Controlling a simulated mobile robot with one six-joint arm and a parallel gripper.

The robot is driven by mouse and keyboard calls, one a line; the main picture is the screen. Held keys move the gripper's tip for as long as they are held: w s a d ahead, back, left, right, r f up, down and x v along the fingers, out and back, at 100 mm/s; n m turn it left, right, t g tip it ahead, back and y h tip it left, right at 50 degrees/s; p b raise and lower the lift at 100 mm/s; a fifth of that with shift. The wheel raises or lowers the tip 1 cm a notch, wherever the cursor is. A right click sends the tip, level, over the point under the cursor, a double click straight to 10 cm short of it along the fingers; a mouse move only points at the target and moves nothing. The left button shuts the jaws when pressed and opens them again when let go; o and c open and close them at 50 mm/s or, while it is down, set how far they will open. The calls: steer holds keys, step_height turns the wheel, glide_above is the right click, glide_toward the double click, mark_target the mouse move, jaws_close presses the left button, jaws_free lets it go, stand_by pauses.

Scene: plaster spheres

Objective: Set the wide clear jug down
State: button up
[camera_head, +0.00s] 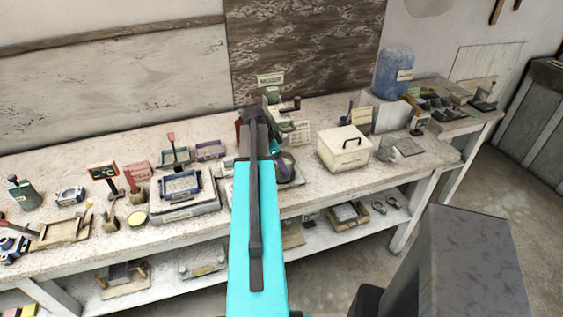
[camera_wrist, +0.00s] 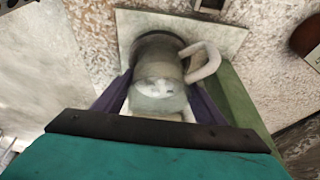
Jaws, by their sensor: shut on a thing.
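The wide clear jug (camera_wrist: 160,92) shows in the wrist view as a greyish see-through vessel with a dark round end and a pale looped handle on its right. My gripper (camera_wrist: 158,100) is shut on it, with a purple finger on each side. A pale square board (camera_wrist: 225,36) lies behind the jug in this view. I cannot tell whether the jug touches it. In the head view my arm hides the jug, and only part of my gripper (camera_head: 281,163) shows over the workbench (camera_head: 305,190).
A green object (camera_wrist: 238,105) stands close to the right of the jug in the wrist view. In the head view, a white lidded box (camera_head: 343,150) and a blue container (camera_head: 393,72) stand to the right. Trays and tools crowd the bench to the left.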

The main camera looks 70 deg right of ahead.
steer(key=o, duration=1.6)
steer(key=shift+f, duration=0.1)
steer(key=shift+r, duration=0.2)
steer(key=shift+b+v, duration=1)
steer(key=shift+v, duration=0.45)
steer(key=shift+w+a+b, duration=1.5)
steer(key=shift+w+a, duration=2.7)
steer(key=shift+a, duration=0.15)
